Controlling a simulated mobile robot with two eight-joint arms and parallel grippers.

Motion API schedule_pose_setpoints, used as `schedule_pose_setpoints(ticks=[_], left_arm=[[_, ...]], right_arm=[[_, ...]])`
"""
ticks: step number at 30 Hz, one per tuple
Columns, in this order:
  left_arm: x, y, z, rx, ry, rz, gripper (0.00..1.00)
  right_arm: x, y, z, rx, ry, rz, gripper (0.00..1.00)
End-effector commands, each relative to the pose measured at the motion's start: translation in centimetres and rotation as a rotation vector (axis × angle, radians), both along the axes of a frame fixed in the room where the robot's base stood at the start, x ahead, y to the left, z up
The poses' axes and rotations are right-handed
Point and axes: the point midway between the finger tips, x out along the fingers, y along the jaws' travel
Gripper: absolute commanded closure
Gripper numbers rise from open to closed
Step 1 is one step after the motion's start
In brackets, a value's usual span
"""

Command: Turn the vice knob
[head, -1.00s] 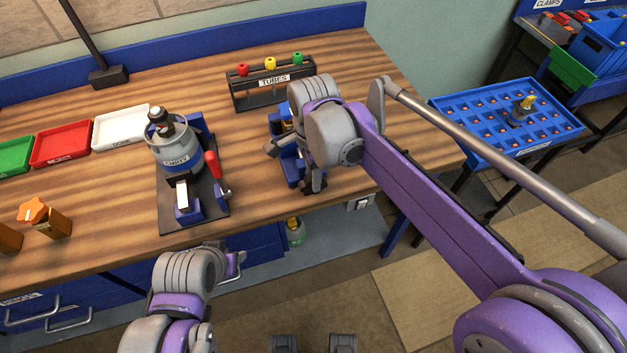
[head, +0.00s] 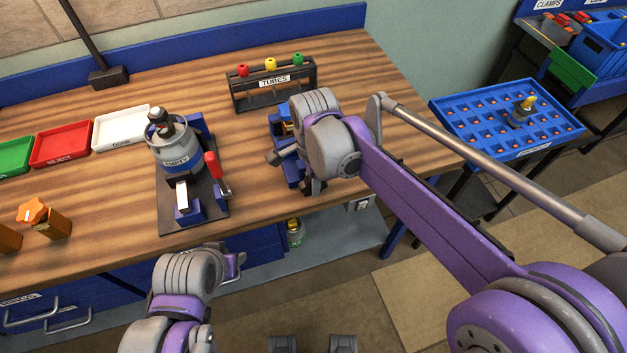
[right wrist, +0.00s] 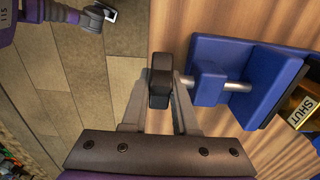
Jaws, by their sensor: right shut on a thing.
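The blue vice (right wrist: 260,75) fills the right of the right wrist view. A silver rod (right wrist: 238,87) runs from it through a smaller blue block (right wrist: 208,83) toward a dark knob (right wrist: 160,80). My right gripper (right wrist: 158,100) is shut on this knob, with a finger on either side. In the head view the vice (head: 290,172) is partly hidden behind my right gripper (head: 295,170), and the knob cannot be made out. My left gripper (head: 236,263) is in front of the bench, away from the vice. Its fingers are not clear.
Left of the vice, a fixture with a red-handled clamp (head: 212,166) holds a grey canister (head: 172,150). A tube rack (head: 272,88) stands behind the vice. Coloured trays (head: 62,144) lie at the left. A blue slotted tray (head: 480,125) stands beyond the bench at right.

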Motion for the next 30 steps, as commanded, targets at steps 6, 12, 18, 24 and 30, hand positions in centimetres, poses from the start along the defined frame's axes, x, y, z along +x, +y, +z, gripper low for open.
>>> schedule_pose_setpoints(ticks=[6, 12, 18, 24, 30], left_arm=[[0.0, 0.0, -0.1, 0.000, 0.000, 0.000, 0.50], [-0.1, 0.0, -0.4, 0.000, 0.002, 0.000, 0.50], [-0.3, 0.0, -1.2, 0.000, 0.006, 0.000, 0.50], [-0.6, 0.0, -2.5, 0.000, 0.011, 0.000, 0.50], [-0.8, 0.0, -3.9, 0.000, 0.016, 0.000, 0.50]], right_arm=[[0.1, -0.1, 0.0, 0.031, 0.010, -0.002, 1.00], [0.1, -0.3, -0.1, 0.130, 0.041, -0.004, 1.00], [0.2, -0.5, -0.2, 0.287, 0.092, -0.006, 1.00], [0.3, -0.7, -0.4, 0.459, 0.148, -0.006, 1.00], [0.3, -0.8, -0.5, 0.611, 0.196, -0.004, 1.00]])
